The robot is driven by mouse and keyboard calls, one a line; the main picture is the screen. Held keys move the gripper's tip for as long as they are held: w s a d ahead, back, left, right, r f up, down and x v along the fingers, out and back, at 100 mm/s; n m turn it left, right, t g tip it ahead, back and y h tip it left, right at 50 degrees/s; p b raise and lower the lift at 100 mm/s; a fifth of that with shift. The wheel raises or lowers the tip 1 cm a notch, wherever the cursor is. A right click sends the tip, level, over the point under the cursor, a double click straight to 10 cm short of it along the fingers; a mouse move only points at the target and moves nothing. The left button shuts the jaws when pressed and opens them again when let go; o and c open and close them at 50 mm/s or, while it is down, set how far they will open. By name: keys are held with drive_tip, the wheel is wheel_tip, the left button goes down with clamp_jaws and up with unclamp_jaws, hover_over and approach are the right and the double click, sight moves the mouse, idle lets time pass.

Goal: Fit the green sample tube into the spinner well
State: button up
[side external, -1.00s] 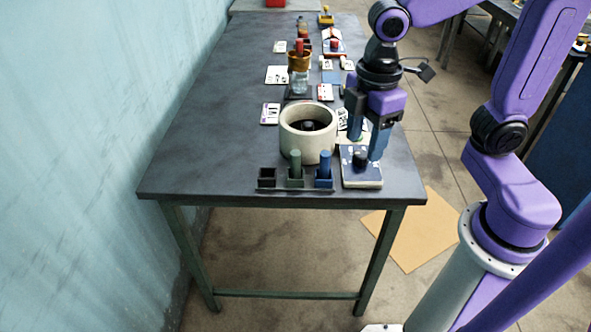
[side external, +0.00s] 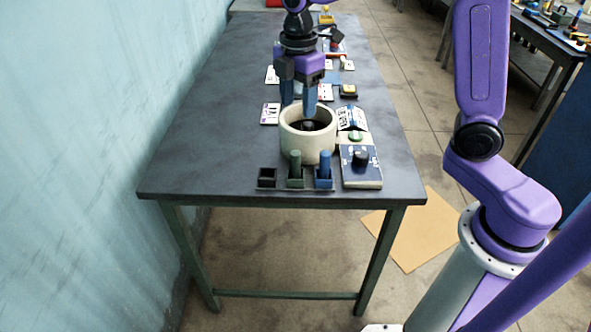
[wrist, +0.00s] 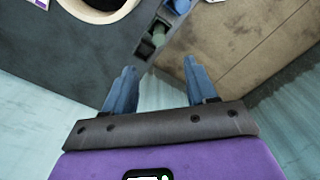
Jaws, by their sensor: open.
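The green sample tube (side external: 296,162) stands upright in the middle holder of a small rack (side external: 296,190) at the table's front edge. It also shows in the wrist view (wrist: 158,36), beyond my fingertips. The spinner is a thick cream-coloured round bowl (side external: 289,143) with a dark inside, just behind the rack. Its rim is partly in the wrist view (wrist: 97,16) at the top left. The wells inside cannot be made out. My gripper (side external: 298,103) is open and empty, above the spinner in the side view. Its two blue fingers (wrist: 160,68) are spread apart in the wrist view.
A blue tube (side external: 324,162) stands in the rack's right holder; the left, black holder (side external: 267,177) looks empty. A box with a dark knob (side external: 361,159) sits to the right. Cards and small items lie behind. The table (side external: 205,140) is clear at left.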

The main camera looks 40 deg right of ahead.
hover_over(296, 153)
drive_tip(key=f, duration=0.9)
drive_tip(key=shift+d, duration=0.3)
drive_tip(key=shift+w+a+f, duration=0.1)
drive_tip(key=shift+a+f, duration=0.05)
drive_tip(key=shift+f, duration=1.35)
drive_tip(key=shift+a+f, duration=0.1)
drive_tip(key=shift+f, duration=1.4)
drive_tip(key=shift+c, duration=0.3)
clamp_jaws()
